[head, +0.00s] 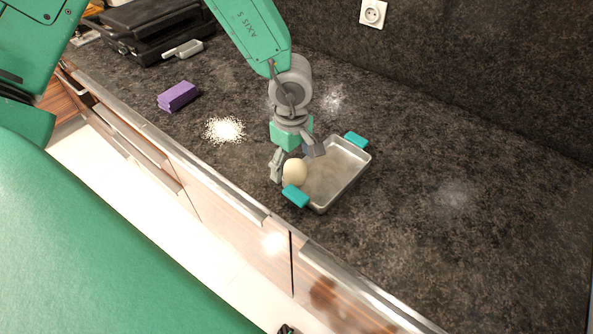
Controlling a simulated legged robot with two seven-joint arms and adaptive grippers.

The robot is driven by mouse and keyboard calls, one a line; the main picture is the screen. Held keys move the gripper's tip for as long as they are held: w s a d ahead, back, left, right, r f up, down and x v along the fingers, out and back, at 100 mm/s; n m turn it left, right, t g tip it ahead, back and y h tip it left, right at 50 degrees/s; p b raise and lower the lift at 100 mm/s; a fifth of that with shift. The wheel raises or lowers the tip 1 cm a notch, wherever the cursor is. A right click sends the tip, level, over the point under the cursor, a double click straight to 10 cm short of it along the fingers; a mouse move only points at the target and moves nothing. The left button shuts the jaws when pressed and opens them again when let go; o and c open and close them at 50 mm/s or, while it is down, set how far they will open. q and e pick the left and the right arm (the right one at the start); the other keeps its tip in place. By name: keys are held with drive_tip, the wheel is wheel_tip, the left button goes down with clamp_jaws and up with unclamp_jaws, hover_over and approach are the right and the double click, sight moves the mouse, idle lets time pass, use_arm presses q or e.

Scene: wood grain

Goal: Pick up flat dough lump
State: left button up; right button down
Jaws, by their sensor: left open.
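A pale, smooth dough lump (295,173) sits at the near left end of a grey metal tray (347,181) with teal handles. It looks rounded rather than flat from here. My left gripper (297,163) comes down over this end of the tray. Its fingers are apart, one at the left of the lump and one behind it to the right. The lump shows below and between the fingers; I cannot tell whether either finger touches it. My right gripper is not seen.
The tray stands near the front edge of a dark stone counter. White grains (224,130) and a purple block (178,96) lie to the left. The counter to the right is clear.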

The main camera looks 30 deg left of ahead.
use_arm(q)
drive_tip(key=shift+w+f, duration=0.1)
drive_tip(key=shift+f, duration=0.3)
drive_tip(key=shift+a, duration=0.2)
drive_tip(key=shift+c, duration=1.2)
drive_tip(key=shift+a, duration=0.2)
drive_tip(key=c, duration=1.2)
drive_tip(key=shift+d, duration=0.15)
drive_tip(key=shift+d+r, duration=0.1)
drive_tip(key=shift+r, duration=0.25)
wheel_tip(320, 180, up, 9)
drive_tip(key=shift+r, duration=0.2)
